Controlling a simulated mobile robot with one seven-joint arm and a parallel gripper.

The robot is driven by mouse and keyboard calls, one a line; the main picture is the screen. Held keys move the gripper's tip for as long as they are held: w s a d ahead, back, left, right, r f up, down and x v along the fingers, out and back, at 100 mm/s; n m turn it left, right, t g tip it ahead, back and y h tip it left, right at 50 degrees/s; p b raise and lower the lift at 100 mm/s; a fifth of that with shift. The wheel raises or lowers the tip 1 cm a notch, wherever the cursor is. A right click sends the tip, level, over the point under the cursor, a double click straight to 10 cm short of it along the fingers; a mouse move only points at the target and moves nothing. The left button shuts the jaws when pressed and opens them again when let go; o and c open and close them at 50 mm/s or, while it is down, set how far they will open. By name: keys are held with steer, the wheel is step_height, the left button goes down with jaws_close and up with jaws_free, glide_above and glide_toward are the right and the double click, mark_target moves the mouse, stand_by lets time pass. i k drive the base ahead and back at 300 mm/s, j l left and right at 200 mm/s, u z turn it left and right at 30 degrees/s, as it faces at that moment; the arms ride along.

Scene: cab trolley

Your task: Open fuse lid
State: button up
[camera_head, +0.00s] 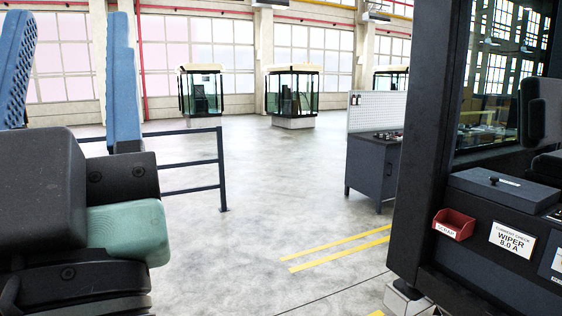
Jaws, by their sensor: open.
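A dark flat lid (508,188) with a small black knob (494,180) lies on top of the dark console of the cab at the right; it looks like the fuse lid. It appears shut, and what is under it is hidden. A white card (513,239) reading "CURRENT CHECK WIPER 8.0 A" is on the console front below it. My gripper is not in view.
A red bin (453,224) labelled "SCRAP" hangs on the console, left of the card. A thick dark cab post (435,130) stands left of the lid. A workbench (373,168), a railing (190,163) and blue seats (122,85) stand around open floor (265,200).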

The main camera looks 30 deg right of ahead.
mark_target(530, 198)
steer(key=l+z, duration=0.1)
steer(key=z, duration=0.5)
steer(key=i+l+z, duration=0.75)
steer(key=i, duration=0.15)
steer(key=i+l+z, duration=0.15)
steer(key=i+z, duration=0.25)
steer(key=i+l, duration=0.15)
steer(key=i, duration=0.5)
steer(key=i+l, duration=0.1)
steer(key=i, duration=0.6)
